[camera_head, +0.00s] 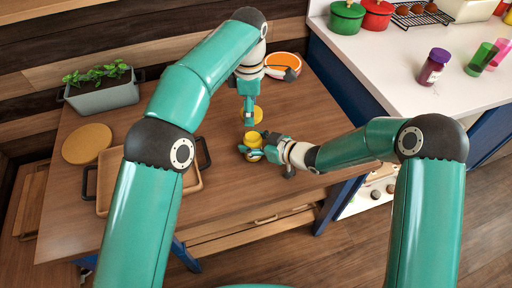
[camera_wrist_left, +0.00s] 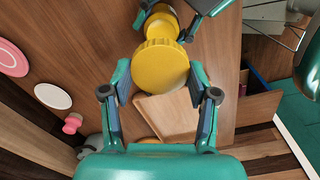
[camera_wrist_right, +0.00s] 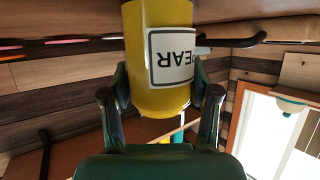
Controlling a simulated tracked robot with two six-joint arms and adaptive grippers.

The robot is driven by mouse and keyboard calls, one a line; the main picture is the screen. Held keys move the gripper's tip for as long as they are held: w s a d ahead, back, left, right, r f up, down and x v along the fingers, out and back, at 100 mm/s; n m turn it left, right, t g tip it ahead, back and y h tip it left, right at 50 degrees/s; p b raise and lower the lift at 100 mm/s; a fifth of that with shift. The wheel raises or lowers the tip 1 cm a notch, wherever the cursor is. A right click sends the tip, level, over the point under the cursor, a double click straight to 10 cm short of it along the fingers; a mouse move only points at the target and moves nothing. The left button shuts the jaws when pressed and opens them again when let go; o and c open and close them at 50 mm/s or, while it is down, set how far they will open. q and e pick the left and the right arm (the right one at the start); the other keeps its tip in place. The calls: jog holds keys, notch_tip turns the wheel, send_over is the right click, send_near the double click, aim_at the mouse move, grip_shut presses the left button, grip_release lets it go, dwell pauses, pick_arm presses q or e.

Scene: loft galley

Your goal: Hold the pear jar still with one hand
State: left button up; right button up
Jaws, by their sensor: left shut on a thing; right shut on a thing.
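The yellow pear jar (camera_head: 252,141) is at the right part of the wooden table. My right gripper (camera_head: 262,150) is shut around its side. In the right wrist view the jar (camera_wrist_right: 160,60) fills the space between the fingers, and its label reads PEAR. My left gripper (camera_head: 250,113) comes down from above, shut on a yellow ridged lid (camera_wrist_left: 160,70). In the head view the lid (camera_head: 257,114) appears higher in the picture than the jar. I cannot tell whether lid and jar touch.
An orange plate (camera_head: 283,62) lies at the table's far right. A round mat (camera_head: 87,143), a wooden tray (camera_head: 103,195) and a grey planter (camera_head: 104,94) are at left. A white counter (camera_head: 400,55) with pots and jars stands at right.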

aim_at(252, 134)
grip_shut()
pick_arm(q)
jog(key=shift+s+d+f, duration=0.1)
jog(key=shift+d+f, duration=0.05)
jog(key=shift+f, duration=2.3)
jog(key=shift+f, duration=0.15)
jog(key=shift+f, duration=0.75)
jog(key=shift+f, duration=0.6)
